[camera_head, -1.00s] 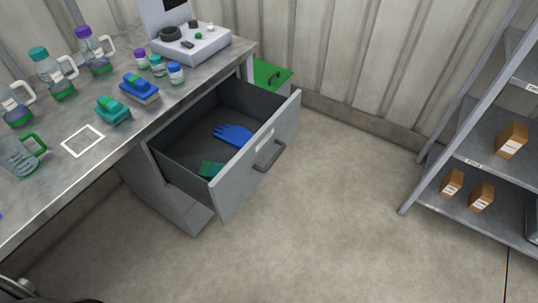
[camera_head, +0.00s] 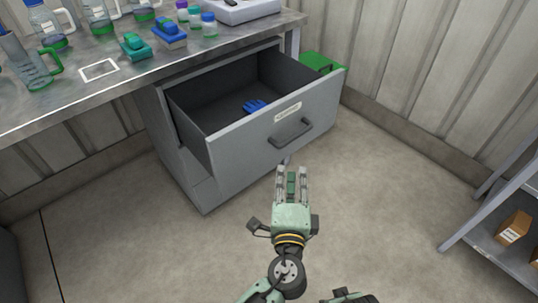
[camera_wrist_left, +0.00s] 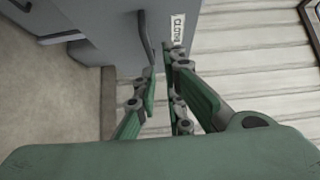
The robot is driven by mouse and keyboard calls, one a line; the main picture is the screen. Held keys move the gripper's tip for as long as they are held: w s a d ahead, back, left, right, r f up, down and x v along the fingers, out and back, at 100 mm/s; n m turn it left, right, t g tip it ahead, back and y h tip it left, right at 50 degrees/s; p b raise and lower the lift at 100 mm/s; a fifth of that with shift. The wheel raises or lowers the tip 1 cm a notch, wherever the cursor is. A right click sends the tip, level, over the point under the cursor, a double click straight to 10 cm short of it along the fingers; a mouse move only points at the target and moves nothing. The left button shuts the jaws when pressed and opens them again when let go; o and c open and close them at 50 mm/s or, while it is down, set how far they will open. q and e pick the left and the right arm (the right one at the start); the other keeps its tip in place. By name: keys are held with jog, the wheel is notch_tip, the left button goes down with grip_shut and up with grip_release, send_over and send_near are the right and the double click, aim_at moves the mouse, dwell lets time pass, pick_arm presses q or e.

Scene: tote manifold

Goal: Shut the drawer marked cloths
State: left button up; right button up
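The grey drawer (camera_head: 262,138) under the bench stands pulled far out. Its front has a pale label (camera_head: 288,111), too small to read in the head view, and a dark bar handle (camera_head: 291,132). A blue glove (camera_head: 255,106) lies inside. My left gripper (camera_head: 291,172) is in front of the drawer, just below the handle in the picture, with its fingers apart and nothing between them. In the left wrist view the open fingers (camera_wrist_left: 161,70) point towards the drawer front and the label (camera_wrist_left: 178,29), partly hidden by a finger.
The bench top (camera_head: 105,90) above holds bottles, a jug (camera_head: 33,72), small jars and a scale-like device (camera_head: 240,10). A green box (camera_head: 319,62) stands behind the drawer. A shelf with a brown carton (camera_head: 514,228) is at right. The floor before the drawer is clear.

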aim_at(281, 147)
pick_arm(q)
jog(key=shift+w+r, duration=0.3)
jog(key=shift+w, duration=0.05)
grip_shut()
jog(key=w, duration=1.1)
jog(key=shift+w+a+f, duration=0.1)
jog(key=shift+w+a, duration=0.15)
jog(key=shift+a, duration=0.05)
jog(key=shift+w+a, duration=0.35)
jog(key=shift+w, duration=0.1)
pick_arm(e)
jog(key=shift+r, duration=0.15)
jog(key=shift+w, duration=0.1)
